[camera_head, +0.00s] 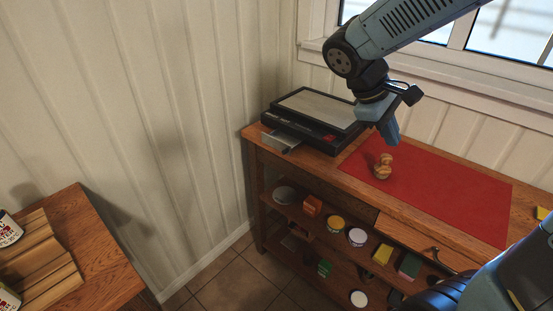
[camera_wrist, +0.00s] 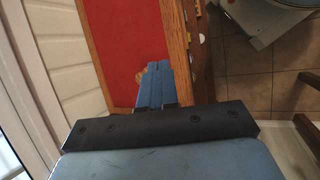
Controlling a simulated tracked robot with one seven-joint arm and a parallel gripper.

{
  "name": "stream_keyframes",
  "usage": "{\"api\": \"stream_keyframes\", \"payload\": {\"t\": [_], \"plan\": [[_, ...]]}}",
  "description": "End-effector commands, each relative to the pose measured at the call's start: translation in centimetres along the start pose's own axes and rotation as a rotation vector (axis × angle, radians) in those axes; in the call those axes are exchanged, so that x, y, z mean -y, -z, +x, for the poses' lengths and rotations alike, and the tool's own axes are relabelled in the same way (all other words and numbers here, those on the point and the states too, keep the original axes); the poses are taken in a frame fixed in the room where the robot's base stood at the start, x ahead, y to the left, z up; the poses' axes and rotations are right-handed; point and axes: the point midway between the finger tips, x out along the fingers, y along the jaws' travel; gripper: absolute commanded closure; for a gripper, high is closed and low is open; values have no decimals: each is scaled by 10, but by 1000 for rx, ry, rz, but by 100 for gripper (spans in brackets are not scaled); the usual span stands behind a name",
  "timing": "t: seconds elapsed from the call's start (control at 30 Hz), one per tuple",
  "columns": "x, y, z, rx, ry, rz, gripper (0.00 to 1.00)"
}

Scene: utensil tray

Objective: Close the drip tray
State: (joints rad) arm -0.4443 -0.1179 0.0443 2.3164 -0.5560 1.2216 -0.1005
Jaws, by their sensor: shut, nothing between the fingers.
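The drip tray (camera_head: 281,142) is a small grey metal tray. It sticks out of the front left side of a black griddle (camera_head: 316,118) with a pale flat top, on the back left end of the wooden cabinet. My gripper (camera_head: 391,137) points down above the cabinet top, to the right of the griddle and apart from the drip tray. Its blue fingers are shut with nothing between them; they also show in the wrist view (camera_wrist: 154,72). The griddle and drip tray are not in the wrist view.
A red mat (camera_head: 440,194) covers much of the cabinet top. A small wooden object (camera_head: 383,167) stands on it just below my gripper. Shelves below hold jars, sponges and boxes. A window (camera_head: 450,25) is behind; another wooden table (camera_head: 90,245) is at the lower left.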

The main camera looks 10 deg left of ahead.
Motion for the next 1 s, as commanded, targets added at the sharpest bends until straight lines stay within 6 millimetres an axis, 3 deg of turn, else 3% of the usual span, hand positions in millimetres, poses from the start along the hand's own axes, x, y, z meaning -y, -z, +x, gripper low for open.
{"api": "stream_keyframes", "payload": {"t": [0.53,1.0], "plan": [[26,104,-1,242,-299,-441,100],[86,201,-6,411,-619,-775,100]]}}
